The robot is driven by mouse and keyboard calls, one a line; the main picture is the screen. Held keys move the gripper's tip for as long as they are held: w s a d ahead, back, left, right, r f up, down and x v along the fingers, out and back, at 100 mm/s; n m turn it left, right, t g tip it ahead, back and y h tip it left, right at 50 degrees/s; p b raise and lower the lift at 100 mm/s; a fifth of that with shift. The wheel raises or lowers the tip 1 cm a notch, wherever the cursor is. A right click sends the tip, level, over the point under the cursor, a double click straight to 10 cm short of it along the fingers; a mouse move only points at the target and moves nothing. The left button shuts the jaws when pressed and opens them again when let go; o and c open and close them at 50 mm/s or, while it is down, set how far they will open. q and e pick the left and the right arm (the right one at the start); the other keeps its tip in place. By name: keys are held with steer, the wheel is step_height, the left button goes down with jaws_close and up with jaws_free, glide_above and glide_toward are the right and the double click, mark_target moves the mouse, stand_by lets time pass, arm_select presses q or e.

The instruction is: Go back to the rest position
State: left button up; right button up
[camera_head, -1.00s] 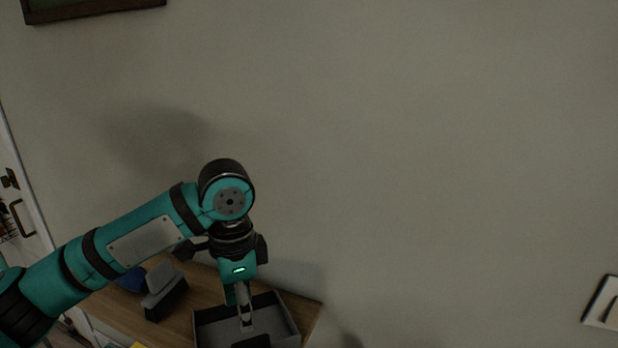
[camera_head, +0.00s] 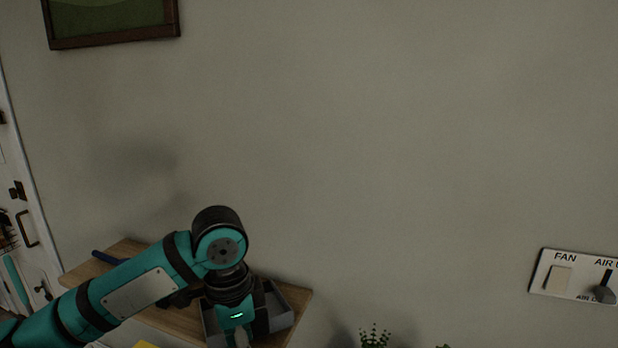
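My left arm comes in from the lower left, and its wrist bends down over a wooden shelf or table top (camera_head: 294,300). My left gripper (camera_head: 240,340) points down at the bottom edge of the head view, over or in front of a grey open box (camera_head: 278,312). Its fingertips are cut off or hidden, so I cannot see whether it is open or holds anything. My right gripper is not in view.
A wall panel marked FAN (camera_head: 557,275) with a switch and a lever is at the right. A framed picture (camera_head: 112,22) hangs at the upper left. A white door (camera_head: 20,190) is at the left edge. A green plant (camera_head: 375,337) shows at the bottom.

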arm_select(q)
steer(key=s+d+f+n+t+h, duration=0.1)
steer(key=s+d+f+n+h, duration=0.2)
steer(key=f, duration=0.5)
steer(key=s+d+f+t+h, duration=0.1)
steer(key=s+d+f, duration=0.35)
steer(key=f, duration=0.25)
steer(key=s+a+f+n+t+y, duration=0.1)
steer(key=s+a+f+n+y, duration=0.1)
steer(key=s+a+f+n, duration=0.45)
steer(key=s+a+f+n+y, duration=0.2)
steer(key=s+a+f, duration=0.2)
steer(key=s+a, duration=0.55)
step_height(320, 180, down, 28)
steer(key=a+g+b, duration=0.1)
steer(key=b, duration=0.3)
steer(key=s+a+f+g+b, duration=0.1)
steer(key=s+a+f+b, duration=0.1)
steer(key=s+f, duration=1.5)
step_height(320, 180, down, 2)
steer(key=shift+a+f+m, duration=0.1)
steer(key=shift+a+m, duration=0.25)
steer(key=shift+a, duration=0.25)
steer(key=shift+c, duration=0.8)
steer(key=shift+s, duration=0.1)
